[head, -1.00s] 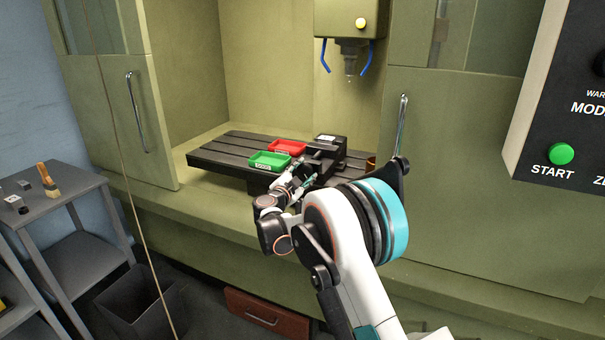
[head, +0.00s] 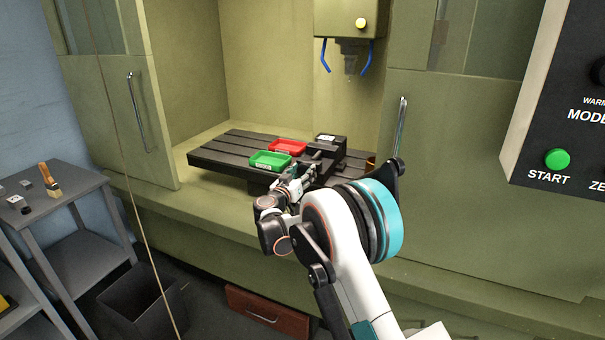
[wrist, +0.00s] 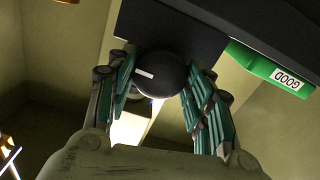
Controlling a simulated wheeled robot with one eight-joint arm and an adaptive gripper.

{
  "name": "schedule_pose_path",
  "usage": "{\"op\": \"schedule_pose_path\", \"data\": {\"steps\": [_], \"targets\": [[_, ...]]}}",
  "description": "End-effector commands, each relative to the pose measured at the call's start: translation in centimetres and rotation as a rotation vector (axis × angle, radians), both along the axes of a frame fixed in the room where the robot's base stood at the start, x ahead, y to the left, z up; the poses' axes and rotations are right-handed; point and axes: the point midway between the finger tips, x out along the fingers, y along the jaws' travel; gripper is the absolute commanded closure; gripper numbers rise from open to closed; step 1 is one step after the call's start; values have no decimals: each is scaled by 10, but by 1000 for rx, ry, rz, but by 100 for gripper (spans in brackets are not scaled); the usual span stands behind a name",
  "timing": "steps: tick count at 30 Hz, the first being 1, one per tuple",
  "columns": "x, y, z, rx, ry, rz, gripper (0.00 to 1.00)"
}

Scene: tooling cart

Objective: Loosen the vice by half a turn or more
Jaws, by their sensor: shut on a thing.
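The dark vice (head: 328,148) stands on the right part of the slotted machine table (head: 215,155). Its round black knob (wrist: 161,73), with a white mark on the left of its face, fills the middle of the wrist view. My gripper (wrist: 160,88) has its teal-padded fingers on both sides of the knob and is shut on it. In the head view my gripper (head: 303,177) is at the front of the vice, partly hidden by my own arm. The vice jaws are too small and dark to tell their gap.
A green tray (head: 270,168) marked GOOD and a red tray (head: 287,153) lie on the table just left of the vice. The spindle (head: 350,62) hangs above. A grey side cart (head: 80,187) with a brush stands at the far left.

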Motion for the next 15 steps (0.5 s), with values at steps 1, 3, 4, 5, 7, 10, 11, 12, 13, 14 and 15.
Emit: {"op": "schedule_pose_path", "data": {"steps": [1,3,4,5,7,10,11,12,13,14,15], "targets": [[0,0,0,-39,14,0,77],[0,0,0,-102,37,0,77],[0,0,0,-129,47,0,77],[0,0,0,-156,57,0,77],[0,0,0,-218,79,0,77],[0,1,0,-307,112,0,77],[0,1,0,-334,121,0,77],[0,1,0,-370,135,0,77],[0,1,0,-397,144,0,77],[0,1,0,-424,154,0,77],[0,1,0,-460,167,0,77]]}}
